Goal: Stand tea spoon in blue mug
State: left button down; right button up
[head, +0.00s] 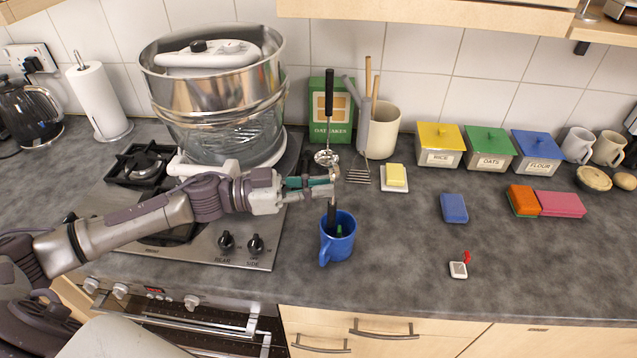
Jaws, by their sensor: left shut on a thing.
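The blue mug (338,246) stands upright on the grey worktop, right of the hob, with its handle toward the front left. My left gripper (326,184) is above the mug and shut on the tea spoon (331,213). The spoon is close to upright. Its dark lower part reaches down into the mug's opening, and its metal part shows beside and above my fingertips. Whether it touches the mug's bottom is hidden. Something small and green shows inside the mug. My right gripper is not in view.
A slotted utensil (328,92) and a green oatcakes box (318,112) are behind my gripper. A cream utensil pot (384,134), butter (396,175) and hob (262,222) are near. A blue sponge (453,208) and white timer (458,269) lie right. Worktop between is clear.

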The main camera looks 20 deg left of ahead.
pick_arm(q)
notch_tip(320, 180, down, 7)
jog(key=b, duration=0.3)
jog(key=shift+r, duration=0.15)
dwell(0.6)
jog(key=c, duration=1.2)
grip_release()
jog(key=shift+s+a+r+p, duration=0.35)
jog(key=shift+s+a, duration=0.2)
jog(key=shift+a, duration=0.5)
jog(key=shift+s+a+r+p, duration=0.3)
jog(key=shift+s+a, duration=0.3)
jog(key=shift+a, duration=0.4)
jog(key=shift+s+a+r+p, duration=0.25)
jog(key=shift+s+a+p, duration=0.25)
jog(key=shift+a, duration=0.55)
